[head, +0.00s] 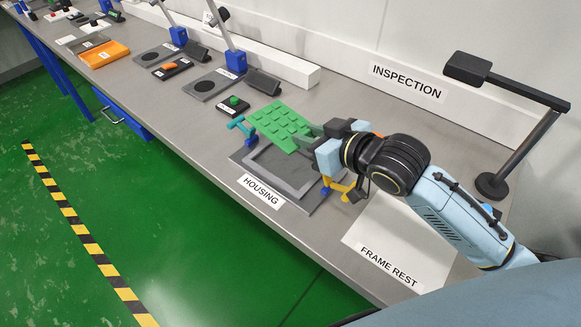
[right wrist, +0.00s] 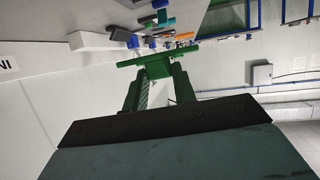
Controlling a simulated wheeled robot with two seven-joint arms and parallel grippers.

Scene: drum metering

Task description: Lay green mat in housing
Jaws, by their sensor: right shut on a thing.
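The green mat (head: 272,127) is a flat sheet with raised square pads. It is tilted above the back left part of the housing (head: 304,187), a grey rectangular frame with a recessed floor. My right gripper (head: 311,133) is shut on the mat's right edge. In the right wrist view the mat (right wrist: 157,60) shows edge-on between the fingertips of my right gripper (right wrist: 158,72). The mat seems to be above the housing, and part of the housing's back is hidden by it. My left gripper is not in view.
A blue clamp-like part (head: 241,127) and a yellow one (head: 345,187) stand at the housing's left and right. A button box (head: 233,105) lies behind left. A black lamp stand (head: 494,184) is at the right. The frame rest area (head: 400,237) looks bare.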

